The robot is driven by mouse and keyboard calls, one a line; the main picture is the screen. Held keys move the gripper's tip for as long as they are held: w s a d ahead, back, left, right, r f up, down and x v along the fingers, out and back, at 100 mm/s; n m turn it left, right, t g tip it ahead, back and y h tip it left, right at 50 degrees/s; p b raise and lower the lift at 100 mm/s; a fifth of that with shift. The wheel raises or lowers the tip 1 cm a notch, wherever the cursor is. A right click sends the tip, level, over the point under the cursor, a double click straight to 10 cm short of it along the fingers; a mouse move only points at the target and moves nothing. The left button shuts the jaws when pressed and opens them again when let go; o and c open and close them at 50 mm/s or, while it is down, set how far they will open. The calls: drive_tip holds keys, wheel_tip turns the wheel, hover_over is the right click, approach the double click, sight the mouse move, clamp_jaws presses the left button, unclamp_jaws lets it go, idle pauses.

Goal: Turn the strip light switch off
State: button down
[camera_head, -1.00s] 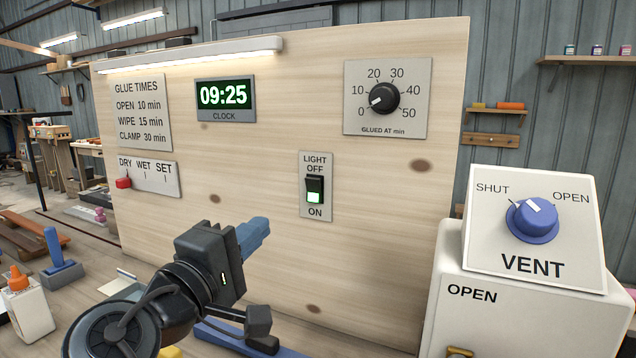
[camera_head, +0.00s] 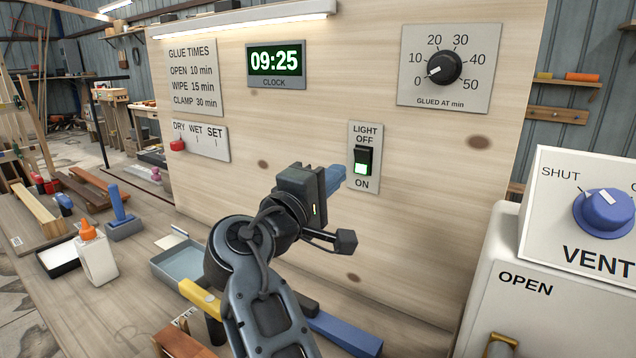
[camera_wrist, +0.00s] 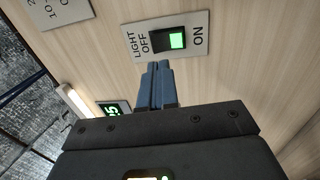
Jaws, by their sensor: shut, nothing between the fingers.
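The light switch (camera_head: 363,161) is a black rocker on a grey plate marked LIGHT, OFF above and ON below. Its lower part, by ON, glows green. The switch also shows in the wrist view (camera_wrist: 168,41), turned sideways. The strip light (camera_head: 245,18) along the top of the wooden panel is lit. My gripper (camera_head: 341,175) has blue fingers, shut and empty, just left of the switch plate in the head view. In the wrist view the fingertips (camera_wrist: 155,66) point at the plate's lower edge near OFF; I cannot tell if they touch it.
The wooden panel (camera_head: 300,120) also carries a clock (camera_head: 276,65), a glue dial (camera_head: 444,69) and a sign with a red slider (camera_head: 177,145). A white box with a blue VENT knob (camera_head: 603,211) stands at the right. A glue bottle (camera_head: 96,258) and tray (camera_head: 185,262) sit on the bench.

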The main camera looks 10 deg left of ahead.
sight(359, 155)
drive_tip(key=p+x, duration=0.1)
drive_tip(key=x, duration=0.5)
drive_tip(key=shift+w+d, duration=0.1)
drive_tip(key=shift+w, duration=0.15)
drive_tip(key=shift+w+d+r, duration=0.1)
drive_tip(key=shift+w+r, duration=0.05)
idle(0.3)
